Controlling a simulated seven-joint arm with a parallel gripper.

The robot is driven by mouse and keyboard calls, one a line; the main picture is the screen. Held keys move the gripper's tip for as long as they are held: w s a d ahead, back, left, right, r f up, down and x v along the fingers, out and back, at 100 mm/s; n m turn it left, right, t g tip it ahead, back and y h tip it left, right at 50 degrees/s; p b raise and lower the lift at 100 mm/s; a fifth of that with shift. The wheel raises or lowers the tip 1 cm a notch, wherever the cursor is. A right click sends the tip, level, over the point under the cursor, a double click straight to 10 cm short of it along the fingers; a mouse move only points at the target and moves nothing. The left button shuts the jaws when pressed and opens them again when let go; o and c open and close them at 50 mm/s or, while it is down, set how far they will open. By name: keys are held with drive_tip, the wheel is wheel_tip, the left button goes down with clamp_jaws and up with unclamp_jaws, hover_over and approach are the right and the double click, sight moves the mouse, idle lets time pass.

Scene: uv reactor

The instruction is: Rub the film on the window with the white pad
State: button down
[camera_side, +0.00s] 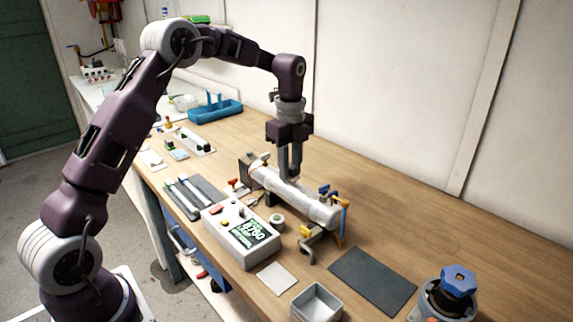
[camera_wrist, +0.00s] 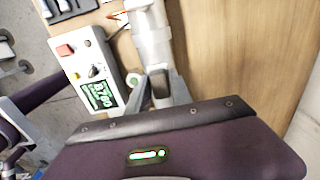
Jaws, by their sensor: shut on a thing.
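The reactor (camera_side: 315,207) is a pale metal cylinder lying along a stand on the bench; it also shows in the wrist view (camera_wrist: 150,45). My gripper (camera_side: 289,175) points straight down over the middle of its upper side, with the fingertips at or very near its surface. In the wrist view, my gripper (camera_wrist: 160,78) is closed around a small pale piece, which I take to be the white pad; the fingers hide most of it. I cannot make out the window or its film under the fingertips, nor whether the pad touches it.
A control box (camera_side: 240,232) with a green display stands beside the reactor. Coloured clamp handles (camera_side: 336,200) stick up at its near end. A white square (camera_side: 276,278), an open grey box (camera_side: 317,303) and a dark mat (camera_side: 372,281) lie nearer. Bare bench lies right of the reactor.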

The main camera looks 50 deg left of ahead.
drive_tip(key=shift+d, duration=0.9)
drive_tip(key=shift+r, duration=4.1)
drive_tip(key=shift+s+d+f+n, duration=0.1)
drive_tip(key=shift+s+f+n, duration=0.1)
drive_tip(key=shift+f+n, duration=0.3)
drive_tip(key=s+d+f+n, duration=0.3)
drive_tip(key=s+f+n, duration=0.5)
drive_tip(key=n, duration=0.9)
drive_tip(key=shift+s+d+f, duration=0.3)
drive_tip(key=shift+s+d, duration=0.05)
drive_tip(key=shift+s, duration=0.2)
